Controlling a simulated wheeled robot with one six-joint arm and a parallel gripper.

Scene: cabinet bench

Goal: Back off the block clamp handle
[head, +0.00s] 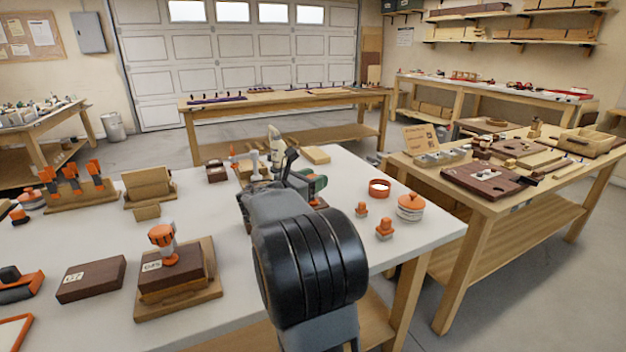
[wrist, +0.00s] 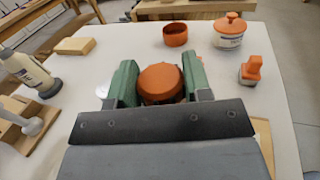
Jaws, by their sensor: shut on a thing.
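In the wrist view an orange round handle (wrist: 160,82) sits between the two green fingers of my gripper (wrist: 160,62). The fingers are shut on it from both sides, and its top shows. I take it as the block clamp handle; what lies under it is mostly hidden by my gripper, with a strip of wooden board (wrist: 262,130) showing at the right. In the head view my gripper (head: 306,183) is low over the white table, and my arm hides the handle. Another orange handle (head: 162,236) stands upright on a labelled dark block (head: 172,273) at the left.
Close by on the white table (head: 330,160) are an orange ring (head: 379,188), a lidded pot (head: 410,207) and orange knobs (head: 384,229). A wooden block (wrist: 74,46) and a white bottle-like item (wrist: 30,70) stand left in the wrist view.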

